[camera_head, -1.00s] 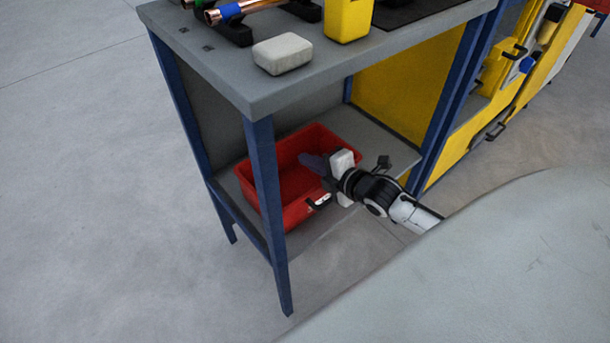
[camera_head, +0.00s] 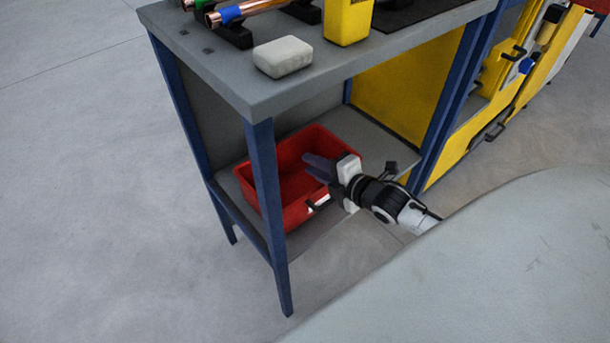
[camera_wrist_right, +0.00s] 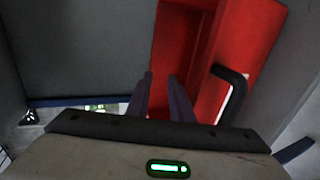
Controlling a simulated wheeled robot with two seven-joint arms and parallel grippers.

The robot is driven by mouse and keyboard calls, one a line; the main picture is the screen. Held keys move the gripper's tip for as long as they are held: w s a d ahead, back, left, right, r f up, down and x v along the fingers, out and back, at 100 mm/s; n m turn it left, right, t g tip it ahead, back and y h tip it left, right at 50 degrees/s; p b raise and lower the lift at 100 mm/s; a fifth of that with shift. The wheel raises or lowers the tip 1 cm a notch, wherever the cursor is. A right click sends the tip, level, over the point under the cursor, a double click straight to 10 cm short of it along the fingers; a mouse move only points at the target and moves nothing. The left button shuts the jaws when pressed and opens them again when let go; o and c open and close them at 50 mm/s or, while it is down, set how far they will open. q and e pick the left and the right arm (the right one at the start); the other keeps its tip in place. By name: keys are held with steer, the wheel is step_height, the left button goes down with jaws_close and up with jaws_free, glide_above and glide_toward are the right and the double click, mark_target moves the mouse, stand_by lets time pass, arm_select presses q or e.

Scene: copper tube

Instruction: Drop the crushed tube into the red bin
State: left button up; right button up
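The red bin (camera_head: 283,158) stands on the lower shelf of the workbench; its red inside and a black handle also show in the wrist view (camera_wrist_right: 190,45). My right gripper (camera_head: 308,163) reaches in over the bin's right side. Its two purple fingers are apart, and nothing shows between them in the wrist view (camera_wrist_right: 162,80). I cannot make out a crushed tube in the bin or in the gripper; part of the bin's inside is hidden. My left gripper is not in view.
The bench top (camera_head: 225,75) above holds a pale block (camera_head: 282,57), a yellow block (camera_head: 348,18) and copper tubes, one with a blue band (camera_head: 245,9). A blue bench leg (camera_head: 267,200) stands in front of the bin. Yellow cabinets (camera_head: 500,75) stand at the right.

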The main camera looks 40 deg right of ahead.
step_height(320, 180, up, 3)
steer(key=p, duration=0.2)
glide_above(330, 202)
steer(key=w+d, duration=0.2)
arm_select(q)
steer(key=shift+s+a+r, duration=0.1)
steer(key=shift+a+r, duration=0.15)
arm_select(e)
steer(key=shift+s, duration=0.6)
